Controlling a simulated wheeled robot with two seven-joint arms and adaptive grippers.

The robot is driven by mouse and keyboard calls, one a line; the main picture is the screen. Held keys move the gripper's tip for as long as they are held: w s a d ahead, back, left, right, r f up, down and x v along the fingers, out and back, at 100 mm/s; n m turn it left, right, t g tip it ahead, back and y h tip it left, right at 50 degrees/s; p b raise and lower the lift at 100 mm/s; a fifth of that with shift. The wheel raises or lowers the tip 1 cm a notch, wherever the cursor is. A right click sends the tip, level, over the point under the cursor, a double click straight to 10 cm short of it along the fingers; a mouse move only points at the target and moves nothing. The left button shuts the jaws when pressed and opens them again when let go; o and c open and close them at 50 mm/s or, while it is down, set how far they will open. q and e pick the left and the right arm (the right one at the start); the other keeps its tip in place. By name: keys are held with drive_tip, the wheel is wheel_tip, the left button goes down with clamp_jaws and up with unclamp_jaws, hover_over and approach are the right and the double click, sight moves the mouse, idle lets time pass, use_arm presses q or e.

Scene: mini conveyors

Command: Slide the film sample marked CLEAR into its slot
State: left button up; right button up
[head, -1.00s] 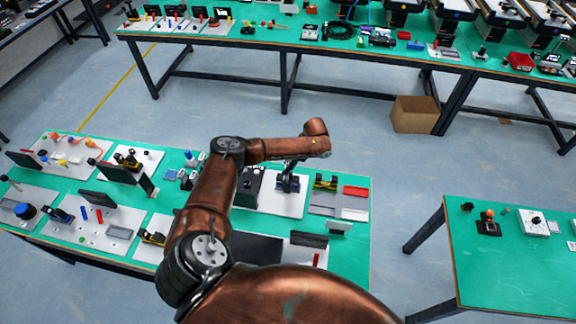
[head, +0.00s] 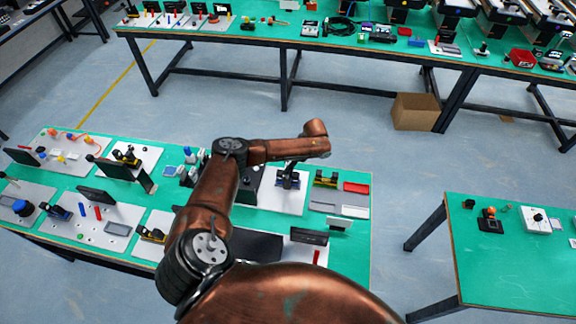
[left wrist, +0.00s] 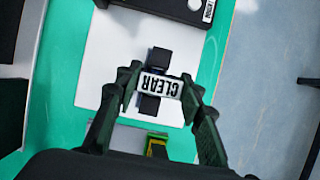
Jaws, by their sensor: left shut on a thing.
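My left gripper (head: 288,170) hangs over a white board on the near green table. In the left wrist view its two fingers (left wrist: 160,88) are closed on the white CLEAR film sample (left wrist: 160,86), whose label reads upside down. A dark holder (left wrist: 160,57) lies directly under the sample on the white board (left wrist: 105,70). Its ends show above and below the label; the sample covers its middle, so I cannot tell whether they touch. The holder shows only partly in the head view (head: 288,184). My right gripper is not in view.
A black box (left wrist: 178,8) stands beside the holder on the board. A yellow-and-black fixture (head: 326,181) and a red block (head: 356,187) stand to the right in the head view. Several other boards crowd the table left of my arm. Open floor lies beyond its right edge.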

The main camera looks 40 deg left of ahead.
use_arm(q)
drive_tip(key=shift+f+b, duration=0.45)
drive_tip(key=shift+f, duration=0.5)
drive_tip(key=o, duration=1.2)
drive_tip(key=v, duration=1.2)
